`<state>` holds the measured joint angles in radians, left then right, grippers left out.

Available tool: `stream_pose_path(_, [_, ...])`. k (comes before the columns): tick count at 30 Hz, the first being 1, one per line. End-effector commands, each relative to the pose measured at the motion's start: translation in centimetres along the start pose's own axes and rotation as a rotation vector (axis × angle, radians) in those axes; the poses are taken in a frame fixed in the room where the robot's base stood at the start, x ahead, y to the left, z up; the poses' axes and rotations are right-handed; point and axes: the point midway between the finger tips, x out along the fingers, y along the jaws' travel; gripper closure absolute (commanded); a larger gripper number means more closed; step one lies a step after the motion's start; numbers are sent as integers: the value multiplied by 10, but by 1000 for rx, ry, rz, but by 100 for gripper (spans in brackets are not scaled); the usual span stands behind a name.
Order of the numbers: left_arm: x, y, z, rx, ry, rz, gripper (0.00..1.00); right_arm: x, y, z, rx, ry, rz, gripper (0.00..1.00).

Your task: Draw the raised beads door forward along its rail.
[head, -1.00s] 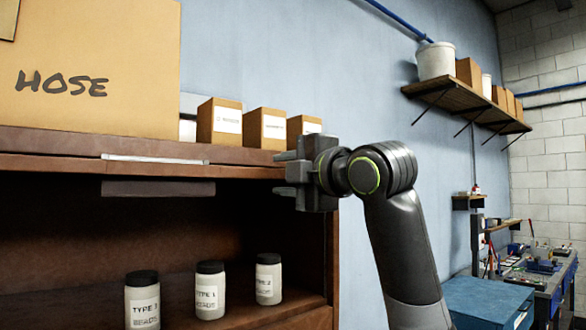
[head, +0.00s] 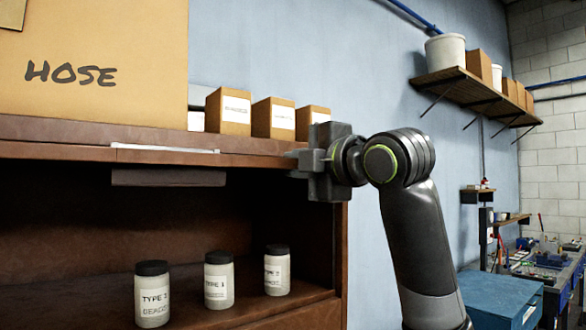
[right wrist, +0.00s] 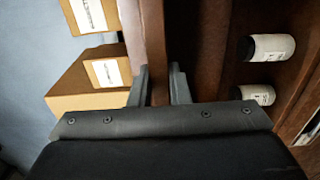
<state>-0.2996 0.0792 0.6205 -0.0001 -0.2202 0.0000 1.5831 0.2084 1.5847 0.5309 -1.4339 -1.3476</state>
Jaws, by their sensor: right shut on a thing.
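The raised beads door (head: 60,151) lies flat as a brown panel at the top of the open brown cabinet (head: 342,260). A pale strip (head: 165,149) runs along its front edge, and a dark bar (head: 168,177) hangs just below. My right gripper (head: 300,160) is at the right end of this edge. In the right wrist view its fingers (right wrist: 160,88) straddle a brown panel edge (right wrist: 155,45) and are shut on it. The jaws partly hide the edge in the head view. My left gripper is not in view.
Several jars labelled as beads (head: 219,280) stand on the shelf below. A large HOSE box (head: 90,70) and small boxes (head: 273,118) sit on top, close to my right gripper. A wall shelf (head: 475,100) and a blue chest (head: 500,295) are to the right.

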Motion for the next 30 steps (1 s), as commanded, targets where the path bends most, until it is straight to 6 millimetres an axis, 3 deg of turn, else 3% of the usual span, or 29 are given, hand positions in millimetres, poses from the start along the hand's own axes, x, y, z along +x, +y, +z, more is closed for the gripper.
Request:
stream_pose_path(21, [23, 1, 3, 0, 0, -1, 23, -51, -2, 0, -1, 1, -5, 100])
stream_pose_path(30, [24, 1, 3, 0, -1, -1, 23, -58, 0, 0, 1, 1, -6, 100])
